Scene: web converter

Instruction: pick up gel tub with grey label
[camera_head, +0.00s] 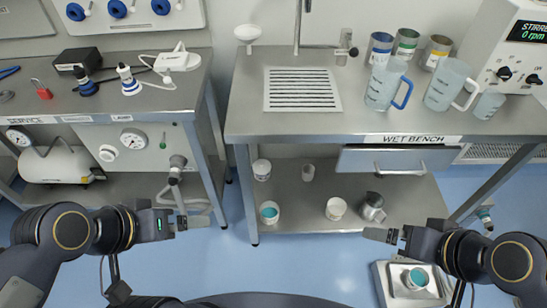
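No label I can clearly read as grey shows on any tub. On the lower shelf stand a white tub (262,169), an open tub with teal contents (269,213) and another whitish open tub (336,209). A further tub with teal contents (415,278) stands on the scale at the lower right. Most tub sides are hidden or too small to tell. My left gripper (190,222) is left of the shelf, apart from the tubs. My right gripper (379,235) is just in front of the shelf, near the metal can. Both appear empty; their finger gaps are not clear.
The wet bench (350,125) overhangs the lower shelf (300,195), with a drawer (395,158) at right. A metal can (372,206) and small cup (308,172) share the shelf. Banded canisters (406,44) and jugs (385,85) stand on top. A scale (390,291) sits lower right.

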